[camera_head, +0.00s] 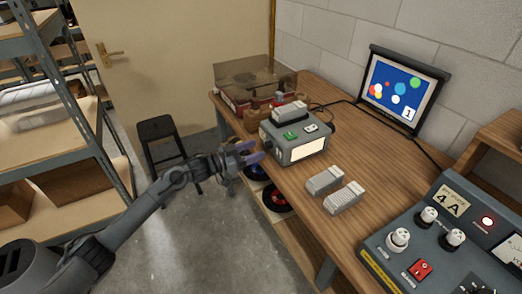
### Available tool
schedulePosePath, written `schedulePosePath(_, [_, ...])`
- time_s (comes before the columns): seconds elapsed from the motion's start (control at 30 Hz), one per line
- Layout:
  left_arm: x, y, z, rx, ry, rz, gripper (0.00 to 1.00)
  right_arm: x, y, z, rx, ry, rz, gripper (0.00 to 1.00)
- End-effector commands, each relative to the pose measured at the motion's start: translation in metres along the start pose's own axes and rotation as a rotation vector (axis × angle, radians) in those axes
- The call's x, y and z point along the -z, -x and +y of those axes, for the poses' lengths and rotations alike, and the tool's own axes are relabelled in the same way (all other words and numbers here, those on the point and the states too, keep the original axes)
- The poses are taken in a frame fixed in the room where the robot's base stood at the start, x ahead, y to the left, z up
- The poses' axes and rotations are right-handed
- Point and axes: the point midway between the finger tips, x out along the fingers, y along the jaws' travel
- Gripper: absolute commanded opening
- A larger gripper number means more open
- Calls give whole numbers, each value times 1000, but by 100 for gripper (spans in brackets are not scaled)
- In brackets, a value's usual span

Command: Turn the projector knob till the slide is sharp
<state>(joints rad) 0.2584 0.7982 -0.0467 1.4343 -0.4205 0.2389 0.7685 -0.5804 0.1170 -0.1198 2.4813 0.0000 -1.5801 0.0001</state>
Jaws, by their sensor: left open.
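The projector (300,151) is a grey box on the wooden bench, with a green switch and a lit pale panel on its side. A small dark round part, perhaps the knob, shows on its left end; it is too small to make out clearly. The screen (402,84) against the wall shows a slide of coloured discs and a "1"; its edges look fairly crisp at this size. My left gripper (248,154) is open and empty, with its purple fingertips just left of the projector's left end, apparently apart from it. My right gripper is out of view.
Two grey ribbed blocks (346,197) lie on the bench (300,200). A control panel (440,250) with white knobs and a red switch fills the bottom right. A clear-covered turntable (255,80) stands behind. A black stool (160,130) and shelving (75,120) stand left.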

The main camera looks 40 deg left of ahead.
Motion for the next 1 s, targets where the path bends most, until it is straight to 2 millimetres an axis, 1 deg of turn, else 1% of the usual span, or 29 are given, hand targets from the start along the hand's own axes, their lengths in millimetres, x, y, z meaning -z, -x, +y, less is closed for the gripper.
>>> schedulePosePath(0.03, [0, -7, 0, 0, 0, 2, 60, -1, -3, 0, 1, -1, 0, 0])
schedulePosePath(0.1, [0, -14, 0, 0, 0, 2, 60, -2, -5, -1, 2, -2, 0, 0])
schedulePosePath(0.3, [0, -29, 0, 0, 0, 0, 60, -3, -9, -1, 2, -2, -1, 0])
schedulePosePath(0.5, [0, -34, 0, 0, -1, -1, 60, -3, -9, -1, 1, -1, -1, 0])
schedulePosePath(0.73, [0, -34, 0, 0, -1, -1, 60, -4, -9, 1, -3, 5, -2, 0])
schedulePosePath(1.0, [0, -33, 0, 0, -1, -1, 19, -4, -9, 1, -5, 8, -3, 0])
